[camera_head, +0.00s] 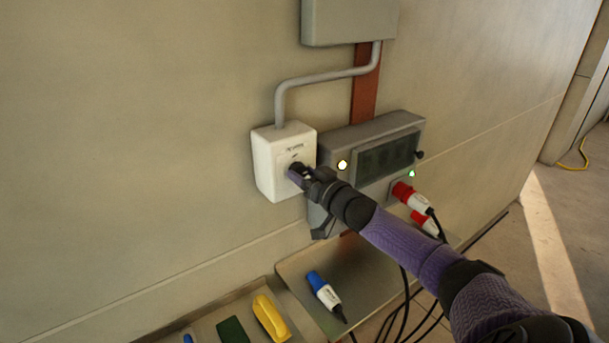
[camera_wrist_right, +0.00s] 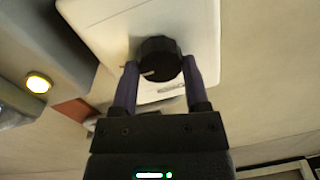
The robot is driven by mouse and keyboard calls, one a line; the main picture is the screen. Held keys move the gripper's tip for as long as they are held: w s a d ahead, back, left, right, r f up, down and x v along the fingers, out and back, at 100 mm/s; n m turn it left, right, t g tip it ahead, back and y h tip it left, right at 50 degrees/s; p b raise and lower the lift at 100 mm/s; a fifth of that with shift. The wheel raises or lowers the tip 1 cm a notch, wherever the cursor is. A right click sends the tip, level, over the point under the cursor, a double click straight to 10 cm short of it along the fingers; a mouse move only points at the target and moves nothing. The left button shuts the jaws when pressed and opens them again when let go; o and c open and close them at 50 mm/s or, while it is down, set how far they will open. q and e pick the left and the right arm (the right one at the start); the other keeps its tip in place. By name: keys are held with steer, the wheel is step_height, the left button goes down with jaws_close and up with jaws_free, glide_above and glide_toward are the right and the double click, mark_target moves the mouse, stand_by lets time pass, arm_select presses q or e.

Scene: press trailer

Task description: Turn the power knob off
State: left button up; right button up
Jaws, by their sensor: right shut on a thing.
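The white power box (camera_head: 271,163) is mounted on the wall, with a black round knob on its front. In the right wrist view the black knob (camera_wrist_right: 158,60) has a pale mark on its face and sits on the white box (camera_wrist_right: 195,25). My right gripper (camera_head: 297,172) is at the front of the box, its fingers hiding most of the knob in the head view. In the right wrist view the right gripper (camera_wrist_right: 159,78) has one finger on each side of the knob, shut on it. My left gripper is not in view.
A grey panel (camera_head: 335,140) with a dark window and a lit yellow lamp (camera_head: 342,165) stands right beside the box. Red plugs (camera_head: 403,190) with cables are at its lower right. A blue connector (camera_head: 322,291) lies on the shelf below; a yellow object (camera_head: 270,317) lies in a tray.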

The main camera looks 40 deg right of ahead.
jaws_close()
steer(key=shift+n, duration=0.4)
steer(key=n+p, duration=0.1)
steer(key=n, duration=0.6)
steer(key=shift+g, duration=0.3)
steer(key=n, duration=0.4)
steer(key=shift+a+n+h+p, duration=0.15)
steer(key=shift+n+h+p, duration=0.15)
steer(key=shift+n+h, duration=0.1)
steer(key=n, duration=0.4)
steer(key=shift+n, duration=0.4)
